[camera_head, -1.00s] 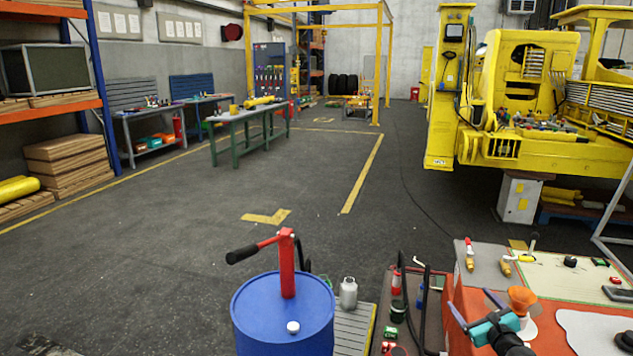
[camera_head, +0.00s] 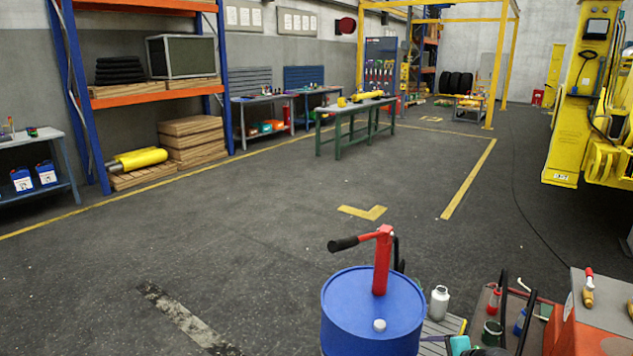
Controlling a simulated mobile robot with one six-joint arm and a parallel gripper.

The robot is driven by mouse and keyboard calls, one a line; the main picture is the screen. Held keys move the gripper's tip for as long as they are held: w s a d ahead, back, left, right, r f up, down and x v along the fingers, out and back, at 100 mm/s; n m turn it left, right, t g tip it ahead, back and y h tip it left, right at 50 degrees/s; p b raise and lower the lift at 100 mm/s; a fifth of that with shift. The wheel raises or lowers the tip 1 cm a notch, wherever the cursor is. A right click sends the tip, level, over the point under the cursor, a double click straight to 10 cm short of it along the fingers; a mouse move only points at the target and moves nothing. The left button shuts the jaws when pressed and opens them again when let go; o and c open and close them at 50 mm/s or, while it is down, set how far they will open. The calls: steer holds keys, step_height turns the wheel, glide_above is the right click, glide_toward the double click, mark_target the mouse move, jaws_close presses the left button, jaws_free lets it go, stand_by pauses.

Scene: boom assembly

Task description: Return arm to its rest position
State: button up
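Only a small teal piece of my gripper (camera_head: 461,345) shows at the bottom edge of the head view, with a dark part of my arm beside it. It is low, just right of the blue drum. The fingertips cannot be made out, so I cannot tell whether it is open or shut. No held object shows.
A blue drum (camera_head: 372,318) with a red hand pump (camera_head: 382,262) stands close in front. A trolley with bottles and an orange-red bench (camera_head: 592,325) stand at the right. Shelving (camera_head: 150,95) lines the left wall. The middle floor is clear.

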steer(key=s+a+f+n+g+h, duration=0.2)
steer(key=s+a+f+n+g, duration=0.25)
steer(key=a+n, duration=0.4)
steer(key=s+a+f+n+g+h, duration=0.2)
steer(key=s+a+f+n+g, duration=0.25)
steer(key=a+n, duration=0.4)
steer(key=s+f+g, duration=0.2)
steer(key=s+f, duration=0.7)
steer(key=s, duration=0.4)
steer(key=s+f+m+g, duration=0.1)
steer(key=s+f+g, duration=0.1)
steer(key=s+f, duration=0.7)
steer(key=s, duration=0.4)
steer(key=shift+s+a+f, duration=0.15)
steer(key=shift+a+f, duration=0.1)
steer(key=shift+a, duration=0.05)
